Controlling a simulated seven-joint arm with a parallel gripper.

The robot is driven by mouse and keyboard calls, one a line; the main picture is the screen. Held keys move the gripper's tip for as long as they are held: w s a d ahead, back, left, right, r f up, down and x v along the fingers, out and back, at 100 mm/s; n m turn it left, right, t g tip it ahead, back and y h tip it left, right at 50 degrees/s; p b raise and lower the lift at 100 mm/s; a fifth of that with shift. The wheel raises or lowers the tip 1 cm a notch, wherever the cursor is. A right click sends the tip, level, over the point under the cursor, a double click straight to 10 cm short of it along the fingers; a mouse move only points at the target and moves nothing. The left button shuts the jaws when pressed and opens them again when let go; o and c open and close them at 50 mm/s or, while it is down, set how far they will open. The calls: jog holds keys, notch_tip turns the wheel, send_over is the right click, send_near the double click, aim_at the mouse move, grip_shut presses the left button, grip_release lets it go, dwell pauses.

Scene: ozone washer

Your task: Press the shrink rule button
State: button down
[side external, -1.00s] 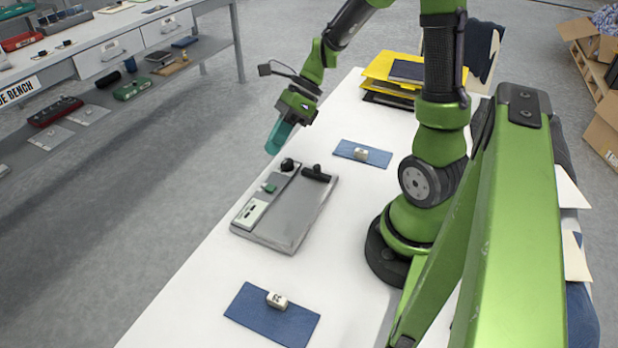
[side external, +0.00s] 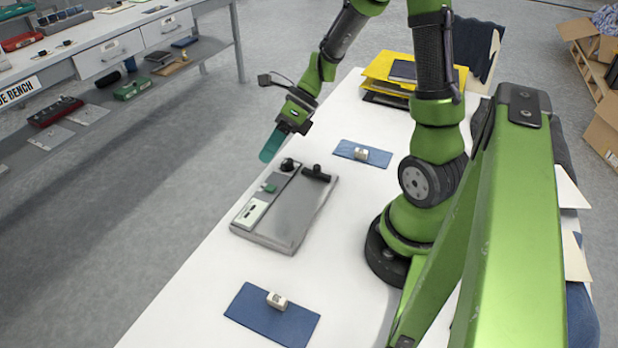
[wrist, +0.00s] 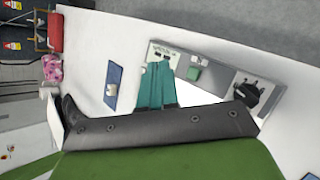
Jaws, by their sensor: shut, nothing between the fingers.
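A grey device (side external: 293,215) lies on the white table. On its left strip are a white panel (side external: 250,214) with small dark marks, a green button (side external: 269,187) and a round black knob (side external: 288,165). In the wrist view the green button (wrist: 194,73), black knob (wrist: 250,92) and white panel (wrist: 167,52) also show. I cannot read which control is labelled shrink rule. My gripper (side external: 268,155) has teal fingers, shut and empty, tilted in the air beyond the knob end of the device. In the wrist view the fingers (wrist: 156,70) overlap the image of the white panel.
A black handle (side external: 316,174) stands up from the device. Blue mats with small pale blocks lie behind (side external: 345,149) and in front (side external: 255,312) of it. Yellow trays (side external: 385,68) are stacked at the table's back. The table between device and front mat is clear.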

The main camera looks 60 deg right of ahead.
aim_at(273, 184)
jog(key=shift+f, duration=2.85)
jog(key=shift+f, duration=0.15)
jog(key=shift+f, duration=0.25)
jog(key=shift+f, duration=0.45)
dwell(0.6)
jog(key=shift+r, duration=0.85)
jog(key=shift+r, duration=0.1)
jog(key=shift+r, duration=2.45)
